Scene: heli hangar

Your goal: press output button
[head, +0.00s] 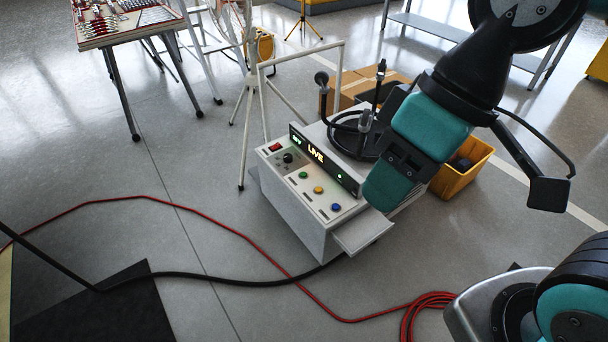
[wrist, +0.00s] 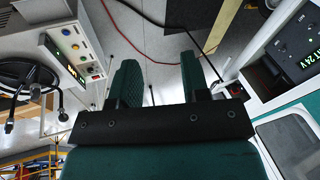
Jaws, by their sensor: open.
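A white power unit (head: 310,225) stands on the floor in the middle of the head view. Its sloped panel carries a red switch (head: 275,147), a black knob (head: 287,158), a green button (head: 303,175), a yellow button (head: 318,189) and a blue button (head: 336,207). Their labels are too small to read. A lit display (head: 316,156) behind them reads "LIVE". My gripper (wrist: 158,75) has its two teal fingers apart, with nothing between them. In the head view it hangs right of the panel, apart from the buttons. The unit's panel (wrist: 87,55) also shows left in the wrist view.
A black coiled cable (head: 350,135) lies on top of the unit, near its white frame handle (head: 342,65). A yellow crate (head: 458,178) stands behind at right. A red hose (head: 235,231) and a black cable cross the floor. A tool table (head: 130,30) stands at upper left.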

